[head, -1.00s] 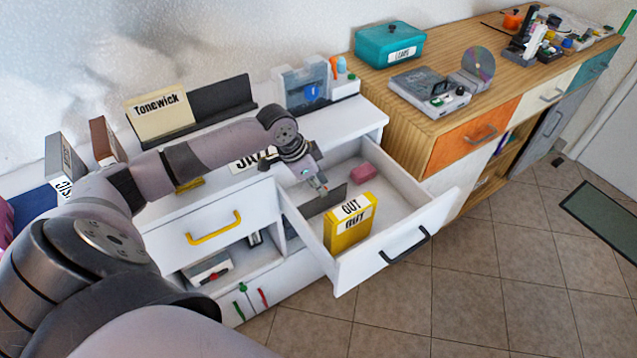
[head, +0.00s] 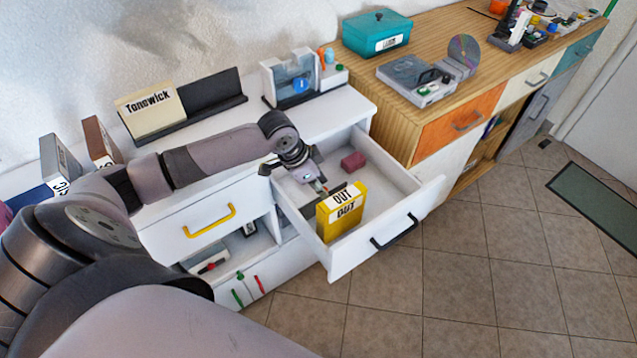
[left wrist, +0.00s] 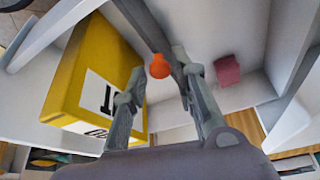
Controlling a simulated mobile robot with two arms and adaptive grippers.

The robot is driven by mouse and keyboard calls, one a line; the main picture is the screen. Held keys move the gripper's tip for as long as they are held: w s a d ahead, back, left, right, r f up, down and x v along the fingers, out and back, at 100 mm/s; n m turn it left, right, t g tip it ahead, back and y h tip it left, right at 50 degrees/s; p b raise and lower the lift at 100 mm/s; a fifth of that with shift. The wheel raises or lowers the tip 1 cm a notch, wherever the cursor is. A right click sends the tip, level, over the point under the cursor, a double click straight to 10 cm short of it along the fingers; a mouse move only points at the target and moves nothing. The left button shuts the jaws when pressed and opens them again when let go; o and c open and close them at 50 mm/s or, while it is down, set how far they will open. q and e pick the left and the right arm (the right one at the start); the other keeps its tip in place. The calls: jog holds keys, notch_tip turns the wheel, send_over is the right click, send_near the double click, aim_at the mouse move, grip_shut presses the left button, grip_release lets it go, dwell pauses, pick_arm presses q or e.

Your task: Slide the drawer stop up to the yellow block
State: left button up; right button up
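The yellow block (head: 340,214), labelled OUT, stands upright in the open white drawer. It fills the left of the left wrist view (left wrist: 88,75). The drawer stop, a thin dark grey plate (left wrist: 146,22), crosses the drawer floor beside the block, with an orange knob (left wrist: 158,66). In the head view the block and my gripper hide most of the plate. My left gripper (head: 320,188) points down into the drawer. Its fingers (left wrist: 158,88) are apart, one overlapping the block's edge in view, the other by the plate. Contact with either cannot be told. My right gripper is out of view.
A dark pink block (head: 353,161) lies at the back of the drawer, also in the left wrist view (left wrist: 227,71). The drawer walls surround the gripper. The drawer's front (head: 390,232) has a black handle. A wooden cabinet (head: 400,110) stands to the right.

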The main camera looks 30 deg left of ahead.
pick_arm(q)
jog(key=shift+o, duration=1.1)
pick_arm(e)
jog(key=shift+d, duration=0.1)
pick_arm(q)
jog(key=v, duration=1.2)
jog(key=shift+c, duration=0.5)
